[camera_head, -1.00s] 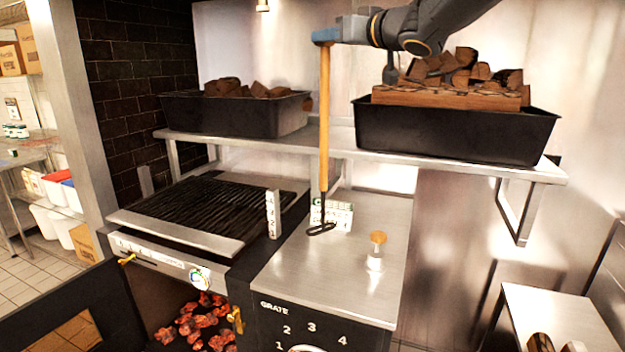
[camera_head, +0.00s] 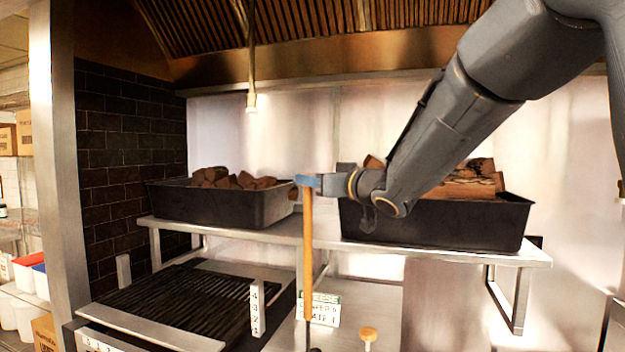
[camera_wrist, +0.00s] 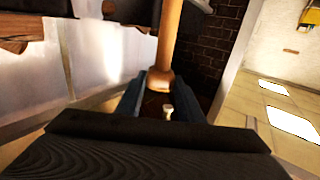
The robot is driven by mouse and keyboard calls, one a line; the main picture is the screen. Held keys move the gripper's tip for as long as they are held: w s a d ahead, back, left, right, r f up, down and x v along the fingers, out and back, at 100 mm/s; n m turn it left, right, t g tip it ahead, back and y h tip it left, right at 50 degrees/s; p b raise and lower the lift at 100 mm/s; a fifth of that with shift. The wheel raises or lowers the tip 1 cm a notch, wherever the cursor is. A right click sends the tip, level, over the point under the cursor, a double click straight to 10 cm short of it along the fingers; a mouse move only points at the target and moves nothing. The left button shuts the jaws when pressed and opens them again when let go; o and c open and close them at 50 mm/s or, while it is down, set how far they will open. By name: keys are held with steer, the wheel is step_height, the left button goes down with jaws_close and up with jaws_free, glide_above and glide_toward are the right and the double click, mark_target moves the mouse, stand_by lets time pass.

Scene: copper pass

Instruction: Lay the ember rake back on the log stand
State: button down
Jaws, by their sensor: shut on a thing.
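The ember rake has a long wooden handle (camera_head: 308,245) and hangs upright. My gripper (camera_head: 307,182), with blue fingertips, is shut on the top of the handle, in front of the gap between two black bins. The rake's dark lower end drops out of the bottom of the head view. In the wrist view the handle (camera_wrist: 170,40) stands between the fingers of my gripper (camera_wrist: 160,88). I cannot tell for sure which thing is the log stand; split logs (camera_head: 470,184) sit in the right bin, partly behind my arm.
A steel shelf (camera_head: 440,257) carries the right bin (camera_head: 480,222) and the left bin (camera_head: 225,207), which holds dark chunks. Below are a ridged grill (camera_head: 180,302), a white numbered post (camera_head: 257,308), a small sign (camera_head: 325,308) and a yellow-topped knob (camera_head: 368,334).

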steer(key=c, duration=1.2)
jaws_free()
steer(key=shift+f, duration=0.15)
steer(key=b+v, duration=0.3)
steer(key=v, duration=0.9)
